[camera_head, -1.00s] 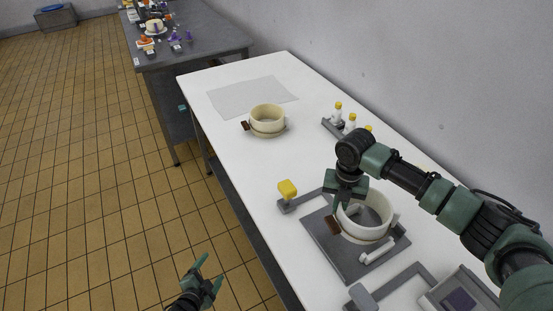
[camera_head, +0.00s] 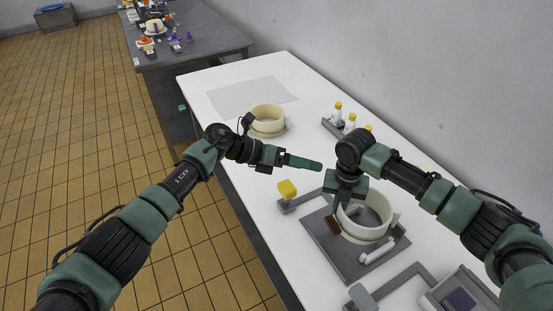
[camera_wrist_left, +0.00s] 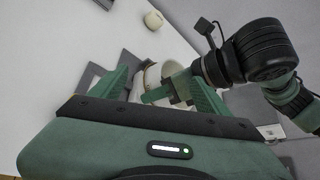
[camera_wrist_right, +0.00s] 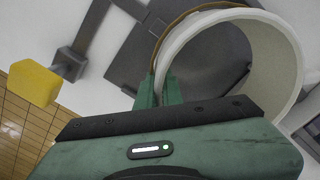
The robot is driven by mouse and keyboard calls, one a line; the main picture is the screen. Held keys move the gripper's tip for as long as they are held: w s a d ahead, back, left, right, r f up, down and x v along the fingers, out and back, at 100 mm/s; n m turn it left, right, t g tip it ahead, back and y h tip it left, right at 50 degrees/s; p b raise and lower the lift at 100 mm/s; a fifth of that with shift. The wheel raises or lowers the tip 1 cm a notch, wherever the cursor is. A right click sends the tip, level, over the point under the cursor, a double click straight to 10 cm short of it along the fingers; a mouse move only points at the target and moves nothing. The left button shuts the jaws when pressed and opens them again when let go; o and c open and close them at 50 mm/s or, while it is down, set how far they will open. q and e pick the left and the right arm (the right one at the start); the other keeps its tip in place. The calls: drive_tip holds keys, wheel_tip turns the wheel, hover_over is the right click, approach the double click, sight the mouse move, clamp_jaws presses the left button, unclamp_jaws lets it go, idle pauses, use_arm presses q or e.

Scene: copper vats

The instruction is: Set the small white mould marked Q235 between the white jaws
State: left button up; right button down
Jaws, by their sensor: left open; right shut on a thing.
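A white round mould (camera_head: 377,204) is over the grey plate (camera_head: 345,262) of a fixture, with a brown patch on its near-left side; no Q235 marking is legible. It fills much of the right wrist view (camera_wrist_right: 285,60). My right gripper (camera_head: 342,200) is shut on its left wall. A short white jaw (camera_head: 379,251) lies at the mould's front right, and a light piece shows behind the mould's right side. Whether the mould rests on the plate, I cannot tell. My left gripper (camera_head: 318,166) is open and empty, left of my right gripper; its fingers frame the mould in the left wrist view (camera_wrist_left: 150,78).
A yellow block (camera_head: 287,189) tops a grey bracket left of the plate. A cream mould (camera_head: 267,120) stands farther back, near a grey sheet (camera_head: 250,95). Yellow-capped bottles (camera_head: 350,122) stand along the wall. A grey device (camera_head: 460,297) is at the front right.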

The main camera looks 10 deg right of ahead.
use_arm(q)
drive_tip(key=a+m+y, duration=0.1)
drive_tip(key=m+y, duration=0.2)
drive_tip(key=y, duration=0.2)
use_arm(e)
drive_tip(key=shift+r, duration=0.1)
use_arm(q)
drive_tip(key=m+t+y, duration=0.1)
drive_tip(key=m+y, duration=0.1)
drive_tip(key=y, duration=0.3)
approach(287, 186)
drive_tip(key=x, duration=0.5)
drive_tip(key=shift+s+f, duration=0.15)
drive_tip(key=shift+f, duration=0.25)
drive_tip(key=shift+w+d+f, duration=0.2)
drive_tip(key=shift+d+f, duration=0.15)
drive_tip(key=shift+f, duration=0.2)
drive_tip(key=shift+x, duration=0.85)
drive_tip(key=shift+a+f, duration=0.1)
